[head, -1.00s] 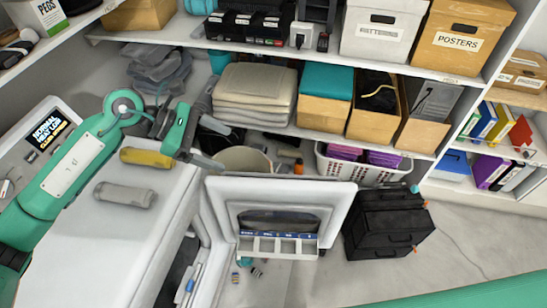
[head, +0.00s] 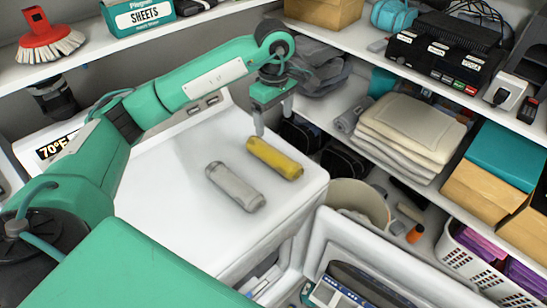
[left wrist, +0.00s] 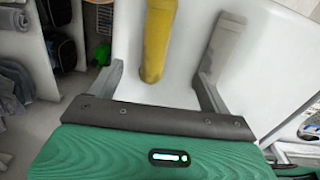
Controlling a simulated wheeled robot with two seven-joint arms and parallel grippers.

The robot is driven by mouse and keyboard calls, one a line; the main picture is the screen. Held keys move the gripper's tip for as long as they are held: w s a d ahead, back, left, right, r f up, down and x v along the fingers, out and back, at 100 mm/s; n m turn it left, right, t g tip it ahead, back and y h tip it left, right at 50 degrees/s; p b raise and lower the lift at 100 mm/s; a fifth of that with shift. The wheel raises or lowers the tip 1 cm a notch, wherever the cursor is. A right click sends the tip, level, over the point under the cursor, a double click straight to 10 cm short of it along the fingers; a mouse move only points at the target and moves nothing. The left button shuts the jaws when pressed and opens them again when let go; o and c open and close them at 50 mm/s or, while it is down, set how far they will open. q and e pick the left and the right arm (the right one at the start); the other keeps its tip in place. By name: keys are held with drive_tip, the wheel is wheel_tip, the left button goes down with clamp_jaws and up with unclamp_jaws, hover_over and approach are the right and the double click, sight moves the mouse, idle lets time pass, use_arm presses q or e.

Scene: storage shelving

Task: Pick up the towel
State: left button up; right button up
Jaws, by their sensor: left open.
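A rolled yellow towel (head: 275,158) lies on top of the white appliance (head: 160,210), near its right edge. A rolled grey towel (head: 235,187) lies beside it to the left, apart from it. My left gripper (head: 273,117) is open and empty, just behind the yellow roll in the head view. In the left wrist view my gripper (left wrist: 158,72) has the yellow towel (left wrist: 155,45) ahead between the lines of its fingers. The grey towel (left wrist: 219,47) is further right there, partly behind the right finger. My right gripper is not in view.
Shelves at the right hold a stack of folded cloths (head: 410,130), a grey bundle (head: 318,68) and cardboard boxes (head: 490,190). A beige bin (head: 358,202) and a white basket (head: 455,255) stand lower. An open white door (head: 400,245) is in front.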

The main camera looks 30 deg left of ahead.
sight(273, 151)
use_arm(q)
drive_tip(key=f, duration=0.3)
drive_tip(key=f+p, duration=0.1)
drive_tip(key=f, duration=0.2)
drive_tip(key=w+f+p, duration=0.1)
drive_tip(key=f, duration=0.3)
drive_tip(key=shift+a, duration=0.35)
drive_tip(key=shift+s+f+p, duration=0.1)
drive_tip(key=shift+f+p, duration=0.4)
drive_tip(key=shift+p, duration=0.35)
wheel_tip(273, 151, down, 3)
drive_tip(key=shift+a+f+p, duration=0.1)
drive_tip(key=shift+f+p, duration=0.05)
drive_tip(key=shift+p, duration=0.6)
drive_tip(key=shift+f, duration=0.35)
drive_tip(key=c, duration=1.2)
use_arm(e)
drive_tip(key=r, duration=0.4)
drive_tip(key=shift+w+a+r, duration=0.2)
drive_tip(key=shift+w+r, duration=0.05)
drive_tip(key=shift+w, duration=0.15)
use_arm(q)
drive_tip(key=shift+r, duration=0.1)
